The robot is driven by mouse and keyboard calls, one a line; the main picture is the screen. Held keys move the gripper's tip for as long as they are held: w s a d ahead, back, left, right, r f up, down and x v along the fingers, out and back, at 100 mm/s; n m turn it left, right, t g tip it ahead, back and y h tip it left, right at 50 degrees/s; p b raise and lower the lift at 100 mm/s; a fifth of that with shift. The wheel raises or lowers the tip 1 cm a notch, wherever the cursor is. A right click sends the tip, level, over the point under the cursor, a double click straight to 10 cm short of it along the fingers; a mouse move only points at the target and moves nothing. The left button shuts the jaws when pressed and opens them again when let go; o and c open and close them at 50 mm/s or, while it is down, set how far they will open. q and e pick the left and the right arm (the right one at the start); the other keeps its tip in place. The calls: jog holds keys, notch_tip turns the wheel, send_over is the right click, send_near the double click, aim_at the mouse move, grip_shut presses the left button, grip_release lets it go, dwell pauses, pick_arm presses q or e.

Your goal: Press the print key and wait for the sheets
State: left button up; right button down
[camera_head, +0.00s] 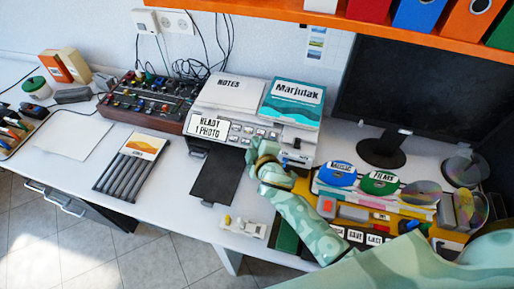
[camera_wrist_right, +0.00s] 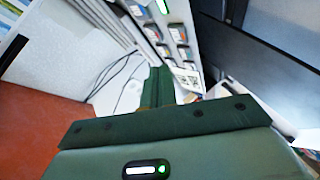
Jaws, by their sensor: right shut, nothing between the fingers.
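The white printer (camera_head: 225,95) stands on the white desk, with a display reading "READY 1 PHOTO" (camera_head: 206,127) and a panel of small keys (camera_head: 243,131) on its front. I cannot tell which key is the print key. The dark output tray (camera_head: 214,180) is folded down in front and is bare. My right gripper (camera_head: 264,150) is at the right of the printer's front, close to the keys; contact cannot be made out. In the right wrist view its green fingers (camera_wrist_right: 160,84) are together and empty. My left gripper is not in view.
A "Marjulak" booklet (camera_head: 292,100) lies on the printer's top right. A monitor (camera_head: 405,90) stands at right, with discs and coloured holders (camera_head: 380,183) before it. A mixer (camera_head: 150,100) and a pen case (camera_head: 130,165) are at left. An orange shelf (camera_head: 300,14) hangs above.

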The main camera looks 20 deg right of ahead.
jog(key=shift+w+d+f+b, duration=0.2)
jog(key=shift+w+f+b, duration=0.15)
jog(key=shift+f, duration=0.25)
jog(key=shift+w+d+f+b, duration=0.2)
jog(key=shift+f+b, duration=0.1)
jog(key=shift+f, duration=0.3)
dwell(1.2)
jog(key=shift+w+d+f, duration=0.1)
jog(key=shift+w+f, duration=0.05)
jog(key=shift+f, duration=0.2)
jog(key=shift+w+d+f+b, duration=0.15)
jog(key=shift+f+b, duration=0.2)
jog(key=shift+b, duration=0.1)
dwell(0.5)
jog(key=shift+r, duration=0.15)
jog(key=shift+s+a+r+p, duration=0.25)
jog(key=shift+s+r+p, duration=0.1)
jog(key=shift+r+p, duration=0.35)
jog(key=shift+f, duration=0.1)
